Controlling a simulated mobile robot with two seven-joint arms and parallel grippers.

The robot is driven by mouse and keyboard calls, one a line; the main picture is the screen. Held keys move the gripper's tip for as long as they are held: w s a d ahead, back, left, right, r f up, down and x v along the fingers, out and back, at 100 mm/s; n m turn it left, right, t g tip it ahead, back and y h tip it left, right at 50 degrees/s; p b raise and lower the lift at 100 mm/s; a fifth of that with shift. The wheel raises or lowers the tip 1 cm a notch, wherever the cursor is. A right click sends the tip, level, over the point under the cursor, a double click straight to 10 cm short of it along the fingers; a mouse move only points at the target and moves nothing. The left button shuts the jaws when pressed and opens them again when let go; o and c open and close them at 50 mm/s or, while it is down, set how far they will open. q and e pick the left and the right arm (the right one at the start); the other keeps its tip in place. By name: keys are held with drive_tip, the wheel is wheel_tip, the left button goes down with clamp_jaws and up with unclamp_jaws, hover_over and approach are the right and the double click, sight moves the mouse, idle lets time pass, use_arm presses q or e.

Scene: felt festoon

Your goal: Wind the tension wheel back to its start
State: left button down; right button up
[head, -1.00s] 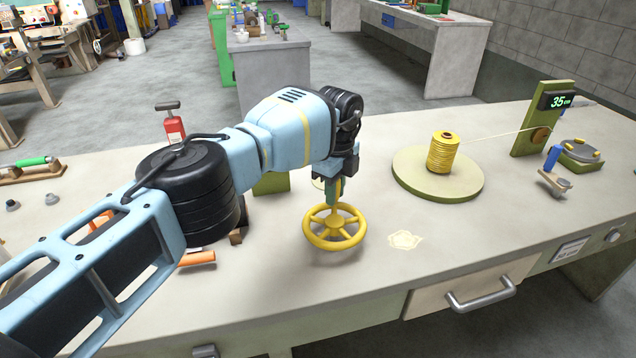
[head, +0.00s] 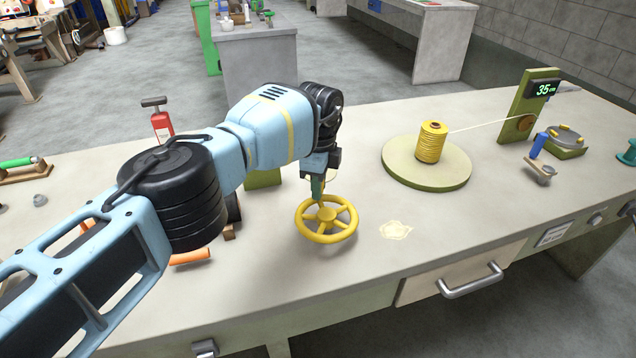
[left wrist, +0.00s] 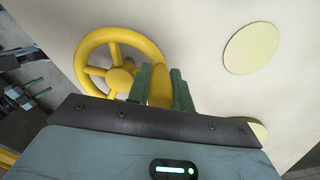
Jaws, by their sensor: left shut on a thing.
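The yellow tension wheel (head: 327,214) lies flat and low over the front of the bench, with spokes running to a central hub. My left gripper (head: 317,194) reaches down to the far side of its rim. In the left wrist view the wheel (left wrist: 119,78) is at upper left, and its yellow rim passes between the green fingers of my left gripper (left wrist: 162,88), which are shut on it. A yellow cord spool (head: 431,142) stands on a round green-edged base, its cord running to a green post (head: 527,104) with a display reading 35 cm.
A pale yellow patch (head: 396,230) lies right of the wheel. A blue-handled tool (head: 539,150) stands near the post. An orange handle (head: 190,257) lies left of the wheel, partly behind my arm. A drawer handle (head: 470,282) juts from the bench front.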

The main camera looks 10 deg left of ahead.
use_arm(q)
drive_tip(key=c, duration=1.4)
unclamp_jaws()
drive_tip(key=shift+o, duration=0.7)
use_arm(e)
drive_tip(key=shift+w, duration=0.35)
drive_tip(key=shift+r, duration=0.1)
use_arm(q)
wheel_tip(320, 180, up, 7)
drive_tip(key=shift+f, duration=0.2)
drive_tip(key=shift+r, duration=0.65)
use_arm(e)
drive_tip(key=shift+s+r, duration=0.15)
drive_tip(key=shift+s, duration=0.1)
use_arm(q)
drive_tip(key=shift+f, duration=0.1)
use_arm(e)
drive_tip(key=shift+w, duration=0.15)
